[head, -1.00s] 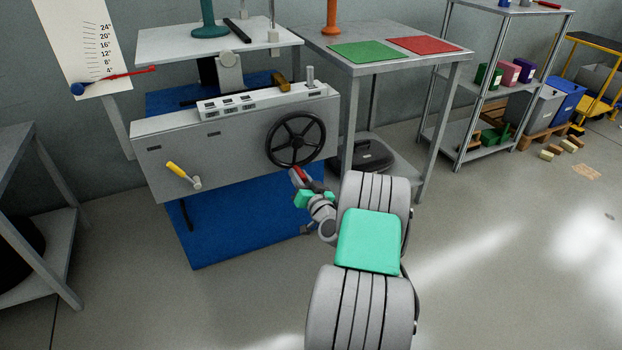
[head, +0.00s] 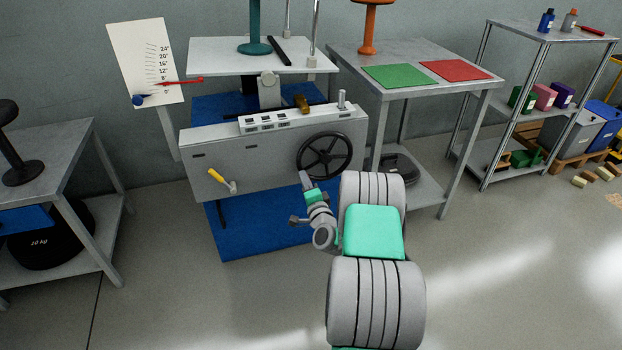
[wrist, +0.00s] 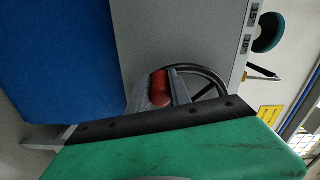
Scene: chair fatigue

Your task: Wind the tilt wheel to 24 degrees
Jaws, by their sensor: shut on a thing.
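The black spoked tilt wheel (head: 325,155) is on the right front of the grey machine (head: 225,160); part of its rim shows in the wrist view (wrist: 212,82). My gripper (head: 305,178) is at the wheel's lower left. In the wrist view its jaws are shut on a red cylindrical handle (wrist: 160,88). In the head view the jaws mostly hide the handle. The white scale board (head: 145,60) stands at the upper left. Its red pointer (head: 185,82) lies across the low numbers, near 4 degrees; the exact reading is too small to tell.
A yellow-handled lever (head: 217,176) sits on the machine's left front. A white platform (head: 225,58) above it bears a teal post (head: 255,25). A grey table (head: 425,88) with green and red mats is close on the right. The floor in front is clear.

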